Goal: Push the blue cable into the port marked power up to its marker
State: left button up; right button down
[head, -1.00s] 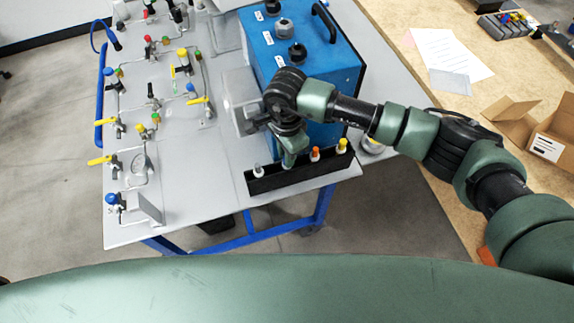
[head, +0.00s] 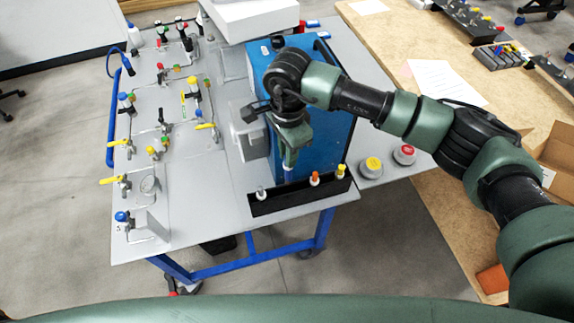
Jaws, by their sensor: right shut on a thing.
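My right gripper (head: 289,162) points down in front of the blue box (head: 328,145). It is shut on the blue cable (head: 289,174), whose blue end shows just below the fingertips. The cable is upright, over the middle of the black rack (head: 275,203); I cannot tell whether its lower end is clear of the rack. No port marked power can be made out. My left gripper is not in view.
The rack also holds a white plug (head: 261,192), an orange one (head: 314,178) and a yellow one (head: 340,171). Yellow (head: 372,165) and red (head: 404,153) buttons sit right of the box.

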notch_tip(320, 180, up, 9)
jog(key=shift+f+p, duration=0.2)
jog(key=shift+p, duration=0.8)
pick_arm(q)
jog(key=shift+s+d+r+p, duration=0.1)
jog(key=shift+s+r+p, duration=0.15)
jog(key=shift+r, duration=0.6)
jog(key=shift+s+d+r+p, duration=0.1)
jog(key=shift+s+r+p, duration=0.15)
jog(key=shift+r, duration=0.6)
pick_arm(e)
notch_tip(320, 180, up, 7)
jog(key=shift+f, duration=0.2)
